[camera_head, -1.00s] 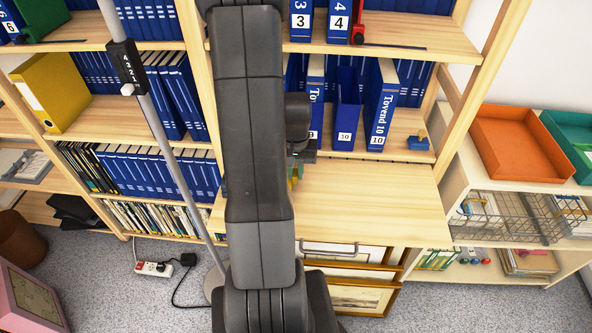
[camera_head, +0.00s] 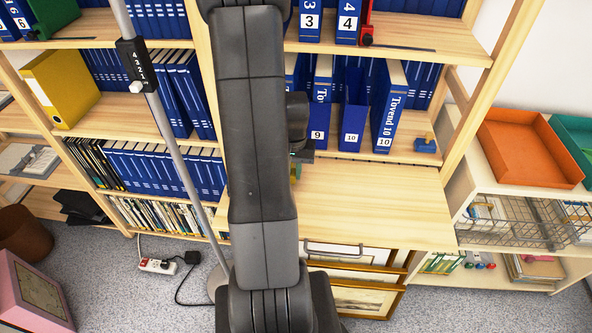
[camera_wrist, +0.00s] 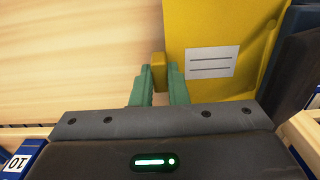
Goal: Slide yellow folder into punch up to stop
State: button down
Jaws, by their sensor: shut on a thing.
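In the wrist view, my gripper's two green fingers (camera_wrist: 158,86) are shut on a small yellow tab at the left edge of a yellow folder (camera_wrist: 235,25). The folder has a white lined label and lies over the light wooden surface. A dark grey object (camera_wrist: 296,55) is at the folder's right; I cannot tell if it is the punch or if they touch. In the head view my arm hides the folder and most of the gripper. A small blue device (camera_head: 424,144) stands on the shelf at right; I cannot tell if it is a punch.
A wooden desk board (camera_head: 385,205) is clear right of my arm. Blue binders (camera_head: 388,105) stand behind it. Another yellow binder (camera_head: 60,90) is on the left shelf. A grey pole (camera_head: 165,130) rises left of my arm. Framed prints (camera_head: 365,300) lean under the board.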

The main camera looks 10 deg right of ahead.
jog(key=shift+w+a, duration=0.25)
jog(key=shift+a, duration=0.45)
jog(key=c, duration=1.3)
grip_release()
jog(key=shift+c, duration=0.2)
notch_tip(320, 180, up, 7)
jog(key=p, duration=0.5)
notch_tip(320, 180, down, 7)
jog(key=b, duration=0.5)
